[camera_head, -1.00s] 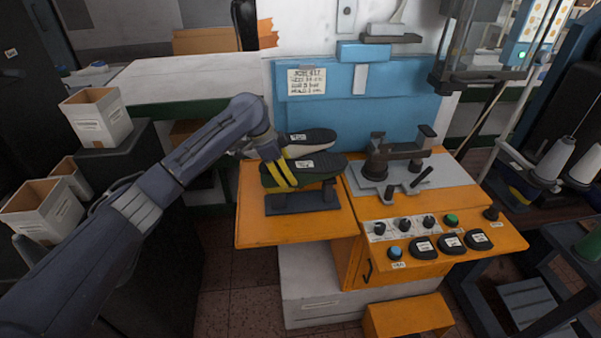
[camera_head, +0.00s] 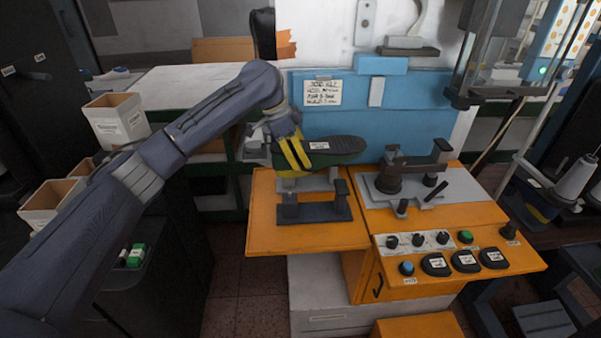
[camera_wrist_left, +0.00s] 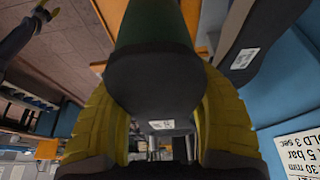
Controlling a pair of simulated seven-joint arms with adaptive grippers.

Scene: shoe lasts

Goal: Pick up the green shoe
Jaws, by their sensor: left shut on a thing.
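In the left wrist view the shoe (camera_wrist_left: 155,80) fills the middle between the yellow fingers (camera_wrist_left: 158,125). Another dark sole with a label (camera_wrist_left: 255,45) is beside it there.
The orange table (camera_head: 275,235) has a grey plate with a dark clamp (camera_head: 405,180) to the right. A control panel with knobs and buttons (camera_head: 450,250) is at the front right. A blue back panel (camera_head: 375,115) stands close behind the shoe. White boxes (camera_head: 117,122) are at the left.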

